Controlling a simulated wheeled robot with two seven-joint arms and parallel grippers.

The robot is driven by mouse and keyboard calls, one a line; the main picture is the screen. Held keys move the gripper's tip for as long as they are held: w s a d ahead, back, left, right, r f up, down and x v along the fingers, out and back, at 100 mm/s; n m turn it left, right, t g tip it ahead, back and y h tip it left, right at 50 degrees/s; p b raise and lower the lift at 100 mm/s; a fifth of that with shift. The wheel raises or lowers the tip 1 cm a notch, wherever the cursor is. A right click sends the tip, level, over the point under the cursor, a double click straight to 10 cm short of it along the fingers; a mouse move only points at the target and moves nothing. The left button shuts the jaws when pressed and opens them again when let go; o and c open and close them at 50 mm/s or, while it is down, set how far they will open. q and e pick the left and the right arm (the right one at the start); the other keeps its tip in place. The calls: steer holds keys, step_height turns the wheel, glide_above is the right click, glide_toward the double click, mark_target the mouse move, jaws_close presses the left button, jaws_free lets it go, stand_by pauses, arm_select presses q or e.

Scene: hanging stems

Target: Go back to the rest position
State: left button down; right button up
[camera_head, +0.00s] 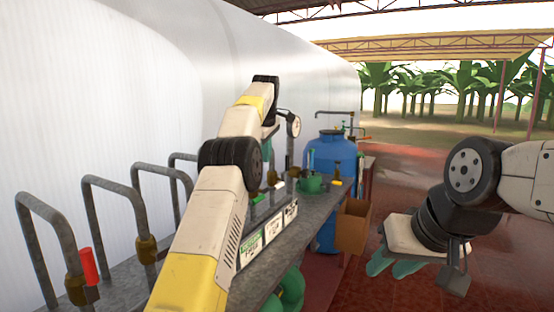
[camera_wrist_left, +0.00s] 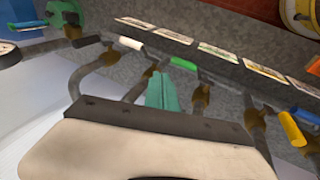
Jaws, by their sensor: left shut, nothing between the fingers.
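My left arm reaches forward over the bench in the head view, and its hand is mostly hidden behind its own links. In the left wrist view the green fingers of my left gripper (camera_wrist_left: 162,92) are together with nothing between them. They are in front of the pipe row; I cannot tell how far from the pipes they are. My right gripper (camera_head: 394,265) is at the right in the head view, low over the red floor. Its two green fingers are apart and nothing shows between them.
Bent grey pipes with brass valves (camera_head: 147,250) and a red handle (camera_head: 88,266) line the bench (camera_head: 318,208). Green (camera_wrist_left: 184,64), white (camera_wrist_left: 131,43) and yellow (camera_wrist_left: 292,129) handles show near my left gripper. A blue tank (camera_head: 330,158) and brown box (camera_head: 352,225) stand beyond.

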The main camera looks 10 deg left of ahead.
arm_select(q)
steer(key=s+a+r+m+h, duration=0.1)
steer(key=s+r+m, duration=0.3)
steer(key=s, duration=0.7)
steer(key=s+a+r+m+h, duration=0.1)
steer(key=s+a+r+m, duration=0.2)
steer(key=s, duration=0.8)
steer(key=s+d+f+m, duration=0.1)
steer(key=s+f+m, duration=0.1)
steer(key=s+f, duration=0.3)
steer(key=s+d+f+m+t, duration=0.1)
steer(key=s+f+m, duration=0.2)
steer(key=s, duration=0.9)
steer(key=s+d+f+m, duration=0.1)
steer(key=s+f+m, duration=0.1)
steer(key=s+f, duration=0.4)
steer(key=s, duration=0.3)
steer(key=shift+s+d+f+m+t+h, duration=0.2)
steer(key=shift+d+f+m+t+h, duration=0.1)
steer(key=shift+d+h, duration=0.1)
